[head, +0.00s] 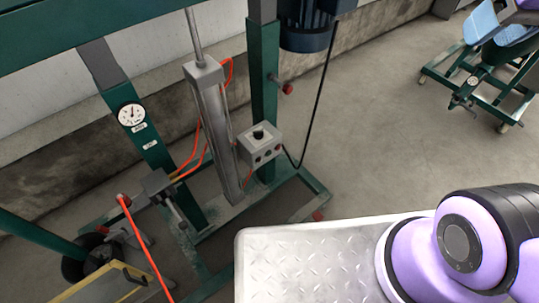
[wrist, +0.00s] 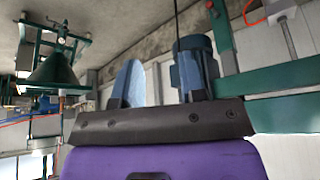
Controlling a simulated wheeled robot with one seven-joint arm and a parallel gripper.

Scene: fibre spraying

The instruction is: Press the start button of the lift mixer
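The lift mixer's green frame (head: 265,80) stands at centre left in the head view, with a blue motor (head: 306,28) at its top. A grey control box (head: 262,143) is fixed on it beside the upright metal cylinder (head: 215,120). The control box is not visible there.
My purple arm is at lower right in the head view, above a silver tread-plate surface (head: 300,265). Orange hoses (head: 190,155) and a black cable (head: 318,100) run by the mixer. A green stand (head: 470,85) is at upper right. Open floor (head: 385,140) lies between.

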